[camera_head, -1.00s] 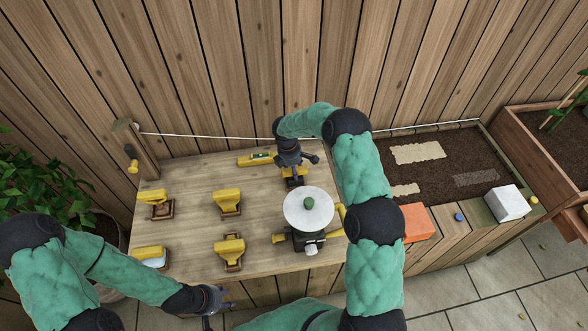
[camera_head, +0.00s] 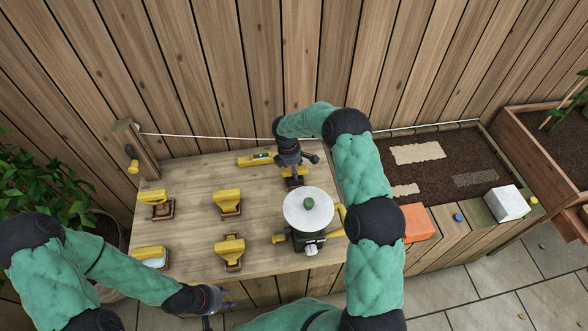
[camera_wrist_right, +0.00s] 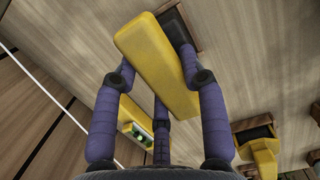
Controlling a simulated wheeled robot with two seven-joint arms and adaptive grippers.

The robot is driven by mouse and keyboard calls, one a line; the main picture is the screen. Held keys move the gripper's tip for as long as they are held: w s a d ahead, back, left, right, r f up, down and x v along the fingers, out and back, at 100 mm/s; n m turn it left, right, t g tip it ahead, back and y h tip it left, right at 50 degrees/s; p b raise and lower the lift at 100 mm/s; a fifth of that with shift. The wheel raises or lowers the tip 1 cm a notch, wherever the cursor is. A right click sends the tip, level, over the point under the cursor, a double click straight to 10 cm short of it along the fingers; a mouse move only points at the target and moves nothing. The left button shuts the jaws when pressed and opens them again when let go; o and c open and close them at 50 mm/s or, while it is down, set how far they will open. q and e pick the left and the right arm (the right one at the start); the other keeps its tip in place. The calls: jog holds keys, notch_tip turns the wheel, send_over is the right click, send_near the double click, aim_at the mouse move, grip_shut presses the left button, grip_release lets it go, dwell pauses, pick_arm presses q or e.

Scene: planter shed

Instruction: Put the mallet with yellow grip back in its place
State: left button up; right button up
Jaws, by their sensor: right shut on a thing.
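My right gripper (camera_head: 291,168) is over the back right of the wooden bench. It is shut on a yellow-gripped tool (camera_head: 300,173), whose yellow block (camera_wrist_right: 150,60) sits between the fingers in the right wrist view. The tool's dark part (camera_wrist_right: 176,24) is at or just over a brown wooden frame (camera_wrist_right: 187,42); I cannot tell whether they touch. The fingers hide most of it in the head view, so I cannot confirm it is the mallet. My left gripper (camera_head: 217,298) is by the bench's front edge, apart from the tools; its opening is unclear.
Several similar yellow pieces stand in brown frames, including one at middle left (camera_head: 228,202). A yellow level (camera_head: 256,159) lies beside my right gripper. A device with a white disc (camera_head: 308,207) stands near the front right. A white cord (camera_head: 210,136) runs along the back.

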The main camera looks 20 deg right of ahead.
jog(key=shift+f, duration=0.3)
jog(key=o, duration=1.4)
jog(key=shift+c, duration=0.2)
notch_tip(320, 180, up, 12)
jog(key=a, duration=0.1)
jog(key=shift+w+a, duration=0.25)
jog(key=shift+a, duration=0.05)
